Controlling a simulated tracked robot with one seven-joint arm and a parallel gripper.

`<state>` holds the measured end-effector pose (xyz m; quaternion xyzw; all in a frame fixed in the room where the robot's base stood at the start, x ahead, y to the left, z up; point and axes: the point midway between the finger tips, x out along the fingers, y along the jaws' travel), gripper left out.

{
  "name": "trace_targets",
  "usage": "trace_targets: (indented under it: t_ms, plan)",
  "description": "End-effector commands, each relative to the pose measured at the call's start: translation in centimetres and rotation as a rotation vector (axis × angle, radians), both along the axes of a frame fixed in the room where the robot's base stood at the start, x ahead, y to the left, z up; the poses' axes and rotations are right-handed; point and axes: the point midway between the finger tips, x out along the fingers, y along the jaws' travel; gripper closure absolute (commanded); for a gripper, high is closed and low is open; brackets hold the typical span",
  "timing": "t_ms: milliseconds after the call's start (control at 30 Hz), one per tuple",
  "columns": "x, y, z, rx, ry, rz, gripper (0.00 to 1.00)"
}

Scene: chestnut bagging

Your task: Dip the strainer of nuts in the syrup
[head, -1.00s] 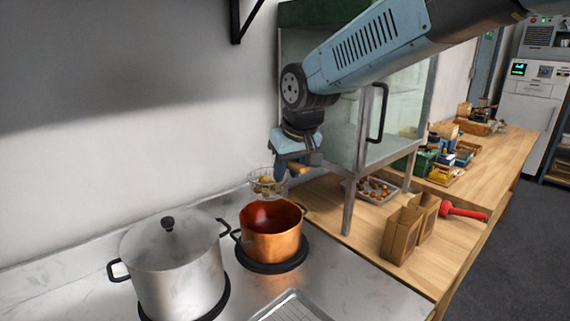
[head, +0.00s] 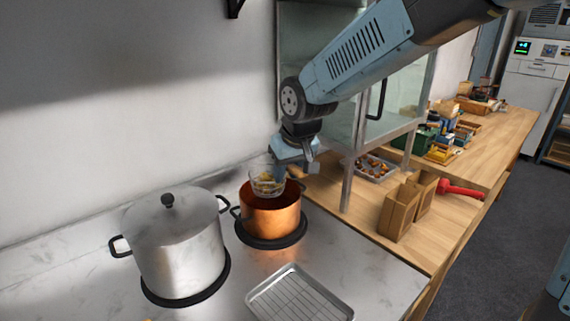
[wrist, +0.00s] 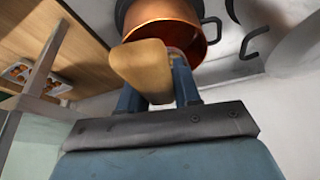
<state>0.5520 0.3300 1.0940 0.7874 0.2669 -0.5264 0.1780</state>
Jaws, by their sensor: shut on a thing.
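The wire strainer (head: 267,183) holds several yellowish-brown nuts. It hangs over the mouth of the copper pot (head: 271,218), its lower part level with or just inside the rim; I cannot tell if it touches the syrup. My gripper (head: 298,168) is shut on the strainer's wooden handle, above and behind the pot. In the wrist view the wooden handle (wrist: 140,68) sits between my fingers (wrist: 163,85), with the copper pot (wrist: 160,14) beyond. The syrup surface is not clearly visible in either view.
A lidded steel pot (head: 178,245) stands left of the copper pot. A wire-racked tray (head: 298,297) lies in front. A glass cabinet (head: 335,60) stands behind, with a tray of chestnuts (head: 373,168) under it.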

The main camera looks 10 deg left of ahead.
Motion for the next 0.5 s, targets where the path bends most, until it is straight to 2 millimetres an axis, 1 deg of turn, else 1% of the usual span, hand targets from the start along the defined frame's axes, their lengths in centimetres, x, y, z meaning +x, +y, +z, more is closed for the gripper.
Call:
trace_targets:
  t_ms: [500]
  plan:
    - [0.0,0.0,-3.2,0.001,-0.001,-0.001,1.0]
